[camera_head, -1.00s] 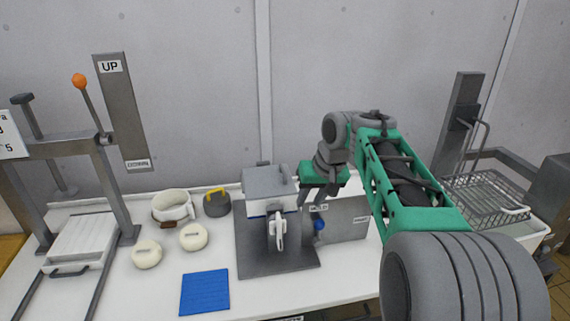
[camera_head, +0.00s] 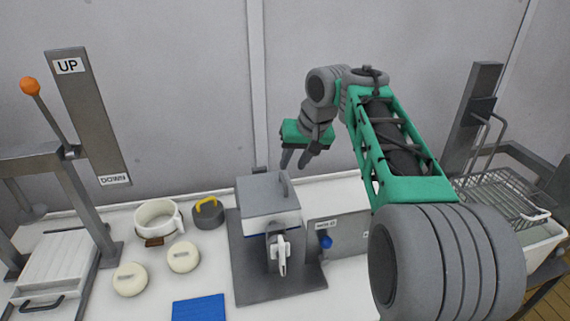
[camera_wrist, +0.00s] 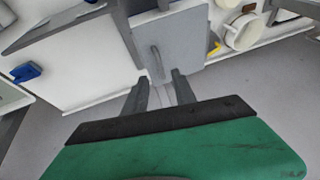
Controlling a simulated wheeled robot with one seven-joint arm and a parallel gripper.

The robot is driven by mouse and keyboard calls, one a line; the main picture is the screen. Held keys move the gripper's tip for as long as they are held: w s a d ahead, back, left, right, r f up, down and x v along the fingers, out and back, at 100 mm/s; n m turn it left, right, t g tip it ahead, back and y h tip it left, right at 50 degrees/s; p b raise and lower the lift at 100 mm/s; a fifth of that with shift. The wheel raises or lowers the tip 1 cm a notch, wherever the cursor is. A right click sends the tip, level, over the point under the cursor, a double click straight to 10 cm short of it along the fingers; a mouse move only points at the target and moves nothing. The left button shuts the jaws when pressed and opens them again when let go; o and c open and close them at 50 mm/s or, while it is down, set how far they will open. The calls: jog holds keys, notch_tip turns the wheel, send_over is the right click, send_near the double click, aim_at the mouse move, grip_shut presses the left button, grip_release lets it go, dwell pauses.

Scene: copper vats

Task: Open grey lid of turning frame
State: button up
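The turning frame (camera_head: 270,255) stands on the white table in the middle of the head view, with a white crank handle on its front. Its grey lid (camera_head: 264,194) lies flat and closed on top, with an upright handle (camera_head: 284,186). The lid (camera_wrist: 176,50) and its handle (camera_wrist: 155,60) also show in the wrist view, beyond the fingertips. My gripper (camera_head: 293,165) is above and behind the lid's right side in the head view, pointing down. In the wrist view my gripper (camera_wrist: 158,74) has its two fingers apart with nothing between them.
To the left are a white pot (camera_head: 158,221), a dark weight with yellow handle (camera_head: 208,212), two round cream pieces (camera_head: 183,257) and a blue mat (camera_head: 199,308). A lever press (camera_head: 88,115) is far left.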

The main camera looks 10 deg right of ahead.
aim_at(284, 180)
jog(key=x, duration=0.7)
jog(key=shift+w+f, duration=0.3)
grip_shut()
dwell(1.1)
